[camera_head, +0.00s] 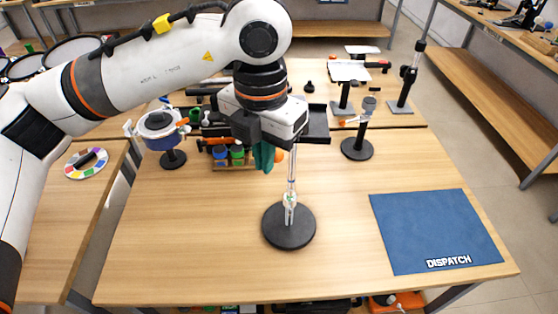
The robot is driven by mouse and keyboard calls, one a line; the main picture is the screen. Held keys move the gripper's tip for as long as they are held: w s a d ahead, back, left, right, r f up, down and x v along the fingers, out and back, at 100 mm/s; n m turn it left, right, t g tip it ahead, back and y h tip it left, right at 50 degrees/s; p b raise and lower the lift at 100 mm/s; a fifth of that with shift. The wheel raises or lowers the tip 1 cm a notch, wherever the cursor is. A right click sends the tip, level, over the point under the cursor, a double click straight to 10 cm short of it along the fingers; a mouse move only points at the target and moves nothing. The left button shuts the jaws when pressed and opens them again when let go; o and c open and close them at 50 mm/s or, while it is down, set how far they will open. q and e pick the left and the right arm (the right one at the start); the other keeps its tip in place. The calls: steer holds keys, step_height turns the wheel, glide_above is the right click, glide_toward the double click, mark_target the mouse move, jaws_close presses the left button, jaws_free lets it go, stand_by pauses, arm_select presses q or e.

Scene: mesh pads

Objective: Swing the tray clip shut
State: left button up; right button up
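A round black base (276,235) stands near the middle of the front table. A thin upright rises from it, with a small pale clip-like part (290,203) low on it. I cannot tell whether this is the tray clip, or whether it is open. A flat dark tray-like piece (319,124) shows behind my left gripper (264,160). The wrist hides the upper end of the upright. I cannot see a gap between the fingers. My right gripper is out of view.
A blue DISPATCH mat (430,225) lies at the right. A blue-and-white pot-like item on a stand (161,130) is at the left, beside a rack of small bottles (235,158). Another black stand (357,149) is behind right. The front-left tabletop is clear.

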arm_select(q)
steer(key=shift+f, duration=0.25)
jaws_close()
steer(key=shift+w, duration=0.1)
steer(key=shift+w+d+b, duration=0.1)
steer(key=shift+w+d, duration=0.35)
steer(key=shift+d, duration=0.35)
steer(key=shift+w+d+b, duration=0.1)
steer(key=shift+w+d, duration=0.35)
steer(key=shift+d, duration=0.4)
steer(key=shift+w+d+b, duration=0.1)
steer(key=shift+w+d, duration=0.35)
steer(key=shift+d, duration=0.35)
